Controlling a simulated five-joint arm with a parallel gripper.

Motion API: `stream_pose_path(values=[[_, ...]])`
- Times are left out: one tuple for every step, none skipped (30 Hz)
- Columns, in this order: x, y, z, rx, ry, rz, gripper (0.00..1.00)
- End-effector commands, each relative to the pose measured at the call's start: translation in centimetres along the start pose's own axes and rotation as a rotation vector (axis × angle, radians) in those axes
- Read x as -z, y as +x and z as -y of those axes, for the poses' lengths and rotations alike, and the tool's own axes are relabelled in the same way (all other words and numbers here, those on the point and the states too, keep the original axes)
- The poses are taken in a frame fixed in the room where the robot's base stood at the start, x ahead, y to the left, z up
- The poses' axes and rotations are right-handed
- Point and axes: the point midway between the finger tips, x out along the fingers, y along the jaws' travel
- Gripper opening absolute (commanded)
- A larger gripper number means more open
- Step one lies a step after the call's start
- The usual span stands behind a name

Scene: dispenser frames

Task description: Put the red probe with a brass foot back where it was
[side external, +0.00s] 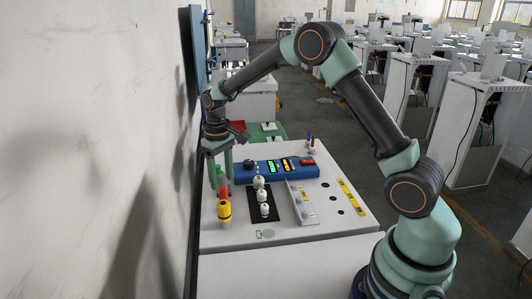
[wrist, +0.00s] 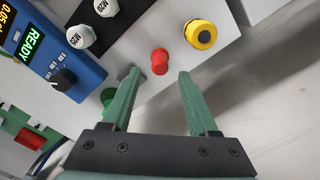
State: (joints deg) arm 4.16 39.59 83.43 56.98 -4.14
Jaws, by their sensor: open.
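My gripper (side external: 228,172) is open and empty, pointing down at the bench's left side, far from that piece. In the wrist view my gripper's fingers (wrist: 155,88) are apart, with nothing between the tips. A short red cylinder (wrist: 160,62) stands just beyond them; I cannot tell whether it is a lamp, button or probe.
White labelled bottles (side external: 264,209) stand on a black plate. A blue instrument (side external: 262,174) lies behind. A grey tray (side external: 308,216) is right. The wall is close on the left.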

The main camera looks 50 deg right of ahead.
Motion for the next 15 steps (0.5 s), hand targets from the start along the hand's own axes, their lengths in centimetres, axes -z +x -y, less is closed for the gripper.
stream_pose_path(values=[[0.1, -1.3, 0.0, 0.0, 0.0, -0.006, 0.6], [0.1, -1.9, 0.0, 0.0, 0.0, -0.006, 0.6], [0.1, -2.7, 0.0, 0.0, 0.0, -0.005, 0.6], [0.1, -3.3, 0.0, 0.0, 0.0, -0.006, 0.6], [0.1, -3.8, 0.0, 0.0, 0.0, -0.004, 0.6], [0.1, -4.5, 0.0, 0.0, 0.0, -0.005, 0.6], [0.1, -5.0, 0.0, 0.0, 0.0, -0.004, 0.6], [0.1, -5.4, 0.0, 0.0, 0.0, -0.004, 0.6], [0.1, -5.8, 0.0, 0.0, 0.0, -0.002, 0.6], [0.0, -6.2, 0.0, 0.0, 0.0, -0.002, 0.6], [0.1, -6.4, 0.0, 0.0, 0.0, -0.002, 0.6], [0.1, -6.8, 0.0, 0.0, 0.0, -0.002, 0.6], [0.0, -7.0, 0.0, 0.0, 0.0, -0.002, 0.6], [0.0, -7.2, 0.0, 0.0, 0.0, -0.002, 0.6], [-0.1, -7.4, 0.0, 0.0, 0.0, -0.004, 0.6]])
